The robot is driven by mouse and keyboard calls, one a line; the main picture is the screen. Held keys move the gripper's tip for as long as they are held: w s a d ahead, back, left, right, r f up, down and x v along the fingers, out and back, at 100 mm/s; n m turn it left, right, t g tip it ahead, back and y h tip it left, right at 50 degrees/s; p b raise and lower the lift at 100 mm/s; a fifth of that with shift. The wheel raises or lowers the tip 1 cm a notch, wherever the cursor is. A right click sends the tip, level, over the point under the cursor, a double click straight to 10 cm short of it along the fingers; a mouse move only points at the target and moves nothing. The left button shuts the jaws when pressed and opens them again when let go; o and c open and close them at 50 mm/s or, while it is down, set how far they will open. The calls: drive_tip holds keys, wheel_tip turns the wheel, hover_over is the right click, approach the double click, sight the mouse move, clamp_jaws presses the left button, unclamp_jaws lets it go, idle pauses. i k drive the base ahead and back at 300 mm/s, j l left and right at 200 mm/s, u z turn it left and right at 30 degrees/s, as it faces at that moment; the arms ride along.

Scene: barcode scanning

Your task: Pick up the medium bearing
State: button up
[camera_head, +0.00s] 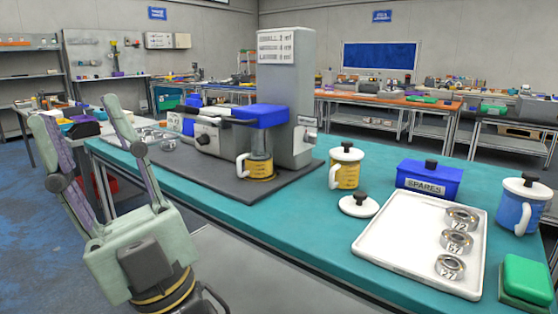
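Three metal ring bearings sit in a row on a white tray (395,249) at the right of the teal bench. The back bearing (462,217) seems marked 72, the middle bearing (456,241) 67, and the front bearing (450,267) 27, though the digits are small. They look close in size, so I cannot tell for sure which is the medium one. My gripper (74,108) is at the left, in front of the bench, its two fingers pointing up and spread apart. It is empty and far from the tray.
A grey machine (287,95) with a printed sign stands on a dark mat (208,179). Around the tray are a yellow lidded mug (345,172), a loose lid (358,205), a blue SPARES box (428,180), a blue mug (518,210) and a green block (527,280).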

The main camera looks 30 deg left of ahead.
sight(166, 144)
drive_tip(key=j+u, duration=0.1)
drive_tip(key=j, duration=0.55)
drive_tip(key=i+j, duration=0.15)
drive_tip(key=j, duration=0.45)
drive_tip(key=k+u, duration=0.05)
